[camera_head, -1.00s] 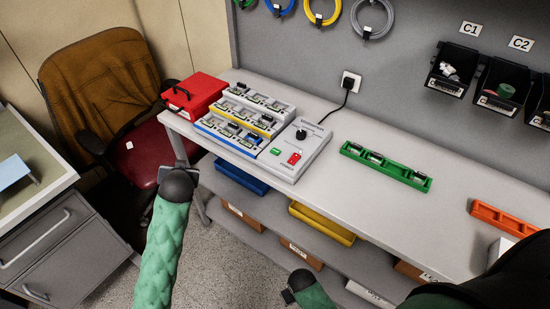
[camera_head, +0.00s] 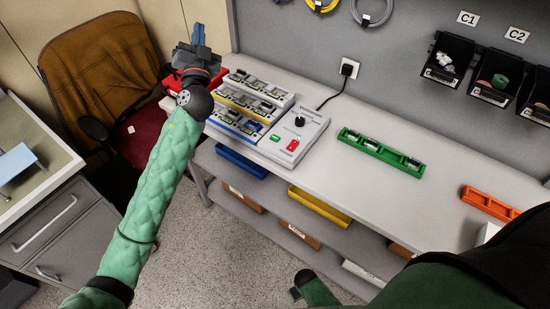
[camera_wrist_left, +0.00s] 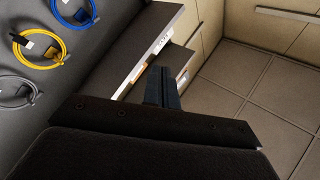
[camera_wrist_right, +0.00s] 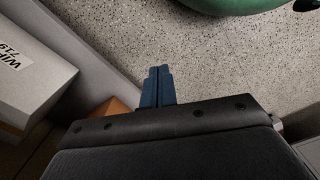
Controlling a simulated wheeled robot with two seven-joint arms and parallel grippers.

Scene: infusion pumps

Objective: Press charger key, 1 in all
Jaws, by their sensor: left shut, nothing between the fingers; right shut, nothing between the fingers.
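The charger (camera_head: 301,131) stands on the bench against the grey wall. Its panel has a black knob (camera_head: 299,121), a green key (camera_head: 275,138) and a red switch (camera_head: 292,145). Left of the panel are tiered bays (camera_head: 252,103) with several small modules in them. My left gripper (camera_head: 199,32) is raised above the red case, left of and apart from the charger; its shut fingers show in the left wrist view (camera_wrist_left: 162,85) with nothing between them. My right gripper (camera_head: 295,294) is low in front of the bench; its shut, empty fingers show in the right wrist view (camera_wrist_right: 158,85).
A red case (camera_head: 171,83) sits at the bench's left end, partly hidden by my left arm. A green tray (camera_head: 381,151) and an orange tray (camera_head: 490,203) lie to the right, with bare bench between. Black bins (camera_head: 452,62) hang on the wall. A lower shelf holds boxes.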

